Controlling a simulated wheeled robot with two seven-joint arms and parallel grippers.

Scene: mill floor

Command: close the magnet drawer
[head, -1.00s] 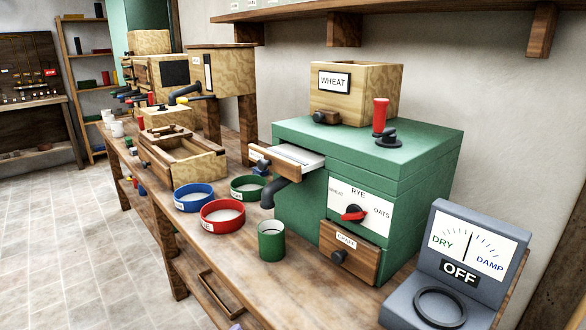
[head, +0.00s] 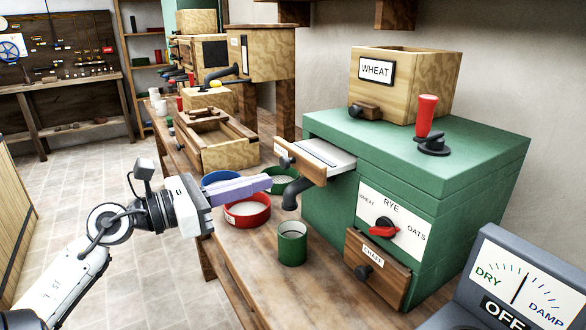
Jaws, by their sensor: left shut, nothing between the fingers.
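The magnet drawer (head: 299,162) is the upper drawer on the left side of the green mill (head: 334,200). It stands pulled out, with its wooden front clear of the body and its pale inside showing. It has a dark knob and a label too small to read. My left gripper (head: 268,183) comes in from the left, shut and empty, its long pale fingers pointing right. In the picture its tips lie a little left of and below the drawer front and appear apart from it. My right gripper is not in view.
Below the drawer are a dark spout (head: 294,194), a red bowl (head: 247,221), a green bowl (head: 284,179) and a green cup (head: 292,250). The chaff drawer (head: 376,268) is lower on the mill. A dry/damp meter (head: 515,283) stands at the right. A wooden box (head: 222,150) sits further back.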

